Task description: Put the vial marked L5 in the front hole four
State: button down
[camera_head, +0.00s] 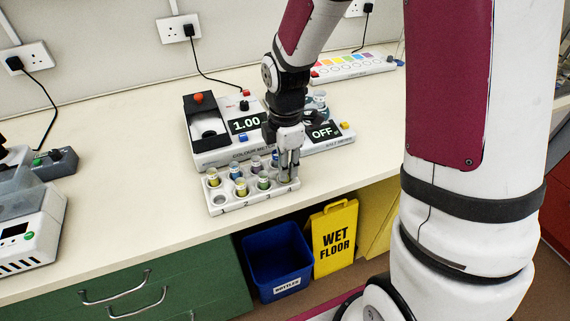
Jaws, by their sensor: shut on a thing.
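The white vial rack (232,205) stands near the front edge of the bench, with two rows of holes and numbers along its front face. The leftmost front hole (219,199) looks empty. My gripper (289,174) points down over the right end of the front row, shut on a vial that its fingers mostly hide. I cannot read its mark, nor tell how deep it sits in the hole there.
A colour meter (213,152) reading 1.00 and a second device (335,146) reading OFF stand close behind the rack. A colour strip box (352,66) lies at the back. Bench left of the rack is clear. A blue bin (278,258) and yellow sign (334,238) stand below.

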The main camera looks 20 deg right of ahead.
jog(key=shift+f, duration=0.3)
jog(key=shift+f, duration=0.15)
jog(key=c, duration=1.5)
grip_release()
jog(key=shift+o, duration=0.2)
notch_tip(320, 180, up, 13)
jog(key=s+r+m+t, duration=0.2)
jog(key=s+r+m, duration=0.3)
jog(key=s+m, duration=0.4)
jog(key=s+r+m+t, duration=0.3)
jog(key=s+r+m, duration=0.2)
jog(key=s+m, duration=0.4)
jog(key=shift+s+d, duration=0.15)
jog(key=shift+s, duration=0.25)
